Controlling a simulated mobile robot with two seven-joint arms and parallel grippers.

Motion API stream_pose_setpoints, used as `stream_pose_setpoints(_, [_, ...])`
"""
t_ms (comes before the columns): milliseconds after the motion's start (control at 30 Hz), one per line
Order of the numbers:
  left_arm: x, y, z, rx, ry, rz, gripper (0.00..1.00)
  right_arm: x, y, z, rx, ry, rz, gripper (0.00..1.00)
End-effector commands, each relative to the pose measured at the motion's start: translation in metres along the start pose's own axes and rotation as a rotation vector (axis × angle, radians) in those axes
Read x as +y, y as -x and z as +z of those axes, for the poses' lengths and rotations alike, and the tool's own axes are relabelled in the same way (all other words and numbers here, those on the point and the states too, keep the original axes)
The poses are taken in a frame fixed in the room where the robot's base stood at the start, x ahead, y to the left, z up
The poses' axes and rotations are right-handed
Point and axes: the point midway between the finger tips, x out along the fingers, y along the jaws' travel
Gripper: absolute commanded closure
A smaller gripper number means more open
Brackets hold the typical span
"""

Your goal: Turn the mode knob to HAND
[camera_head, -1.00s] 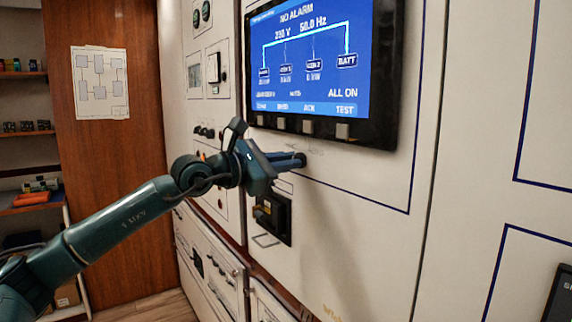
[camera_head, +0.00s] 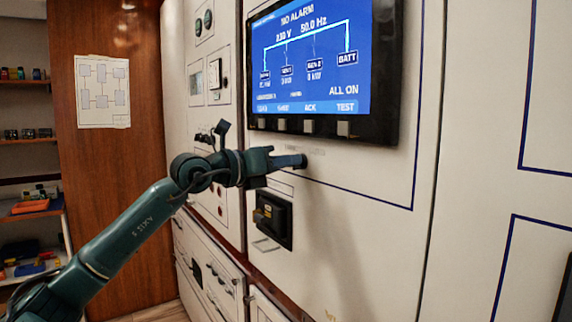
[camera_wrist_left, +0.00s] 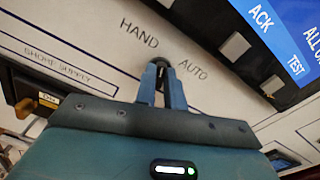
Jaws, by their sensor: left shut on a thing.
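The mode knob (camera_wrist_left: 161,63) is a small dark knob on the white panel, between the printed words HAND (camera_wrist_left: 139,33) and AUTO (camera_wrist_left: 194,70). My left gripper (camera_wrist_left: 164,80) is shut on it, with one blue finger on each side. In the head view my left gripper (camera_head: 302,161) reaches the panel just below the screen, and its fingers mostly hide the knob. Which label the knob points at cannot be told. My right gripper is not in view.
A display screen (camera_head: 318,62) with a row of square buttons (camera_head: 309,127) sits just above the gripper. A black breaker with a yellowish lever (camera_head: 272,218) is below it, near the SHORE SUPPLY label (camera_wrist_left: 57,62). Shelves (camera_head: 30,141) stand at far left.

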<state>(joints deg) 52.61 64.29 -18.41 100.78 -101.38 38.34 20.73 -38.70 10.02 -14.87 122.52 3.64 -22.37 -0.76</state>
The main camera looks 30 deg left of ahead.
Motion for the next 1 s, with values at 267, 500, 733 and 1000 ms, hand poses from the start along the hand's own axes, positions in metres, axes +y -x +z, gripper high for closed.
stream_pose_setpoints(267, [0.0009, 0.0001, 0.0003, -0.001, 0.173, 0.000, 1.00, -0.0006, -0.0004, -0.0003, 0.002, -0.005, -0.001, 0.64])
stream_pose_setpoints(500, [0.0012, 0.0000, 0.0003, -0.001, 0.249, 0.001, 1.00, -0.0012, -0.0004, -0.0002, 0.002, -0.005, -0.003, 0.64])
stream_pose_setpoints(733, [0.0012, 0.0000, 0.0004, -0.001, 0.271, 0.000, 1.00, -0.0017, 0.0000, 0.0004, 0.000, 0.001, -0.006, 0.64])
stream_pose_setpoints(1000, [0.0012, 0.0001, 0.0005, -0.002, 0.272, 0.000, 1.00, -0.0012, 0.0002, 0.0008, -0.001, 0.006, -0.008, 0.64])
